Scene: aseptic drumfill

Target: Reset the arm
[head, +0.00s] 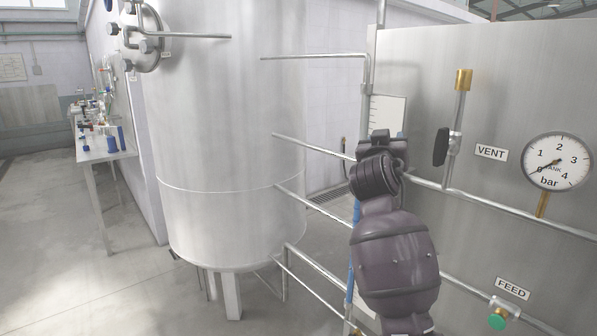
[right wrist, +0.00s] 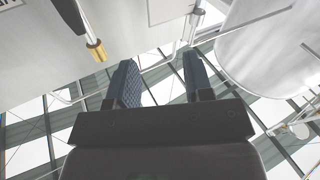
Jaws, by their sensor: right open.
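My right arm (head: 394,255) rises in the right half of the head view, in front of the steel panel and pipes. Its upper end is folded and dark, and I cannot make out the fingers there. In the right wrist view my right gripper (right wrist: 162,78) is open, its two dark fingers apart with nothing between them. Beyond the fingers are roof beams and windows, so it appears to point upward. My left gripper is in neither view.
A large steel tank (head: 225,130) stands left of my arm. Horizontal pipes (head: 315,146) pass close by the arm. A black-handled vent valve (head: 441,147), a pressure gauge (head: 556,161) and a green feed valve (head: 497,320) are at right. The left floor is open beside a bench (head: 103,151).

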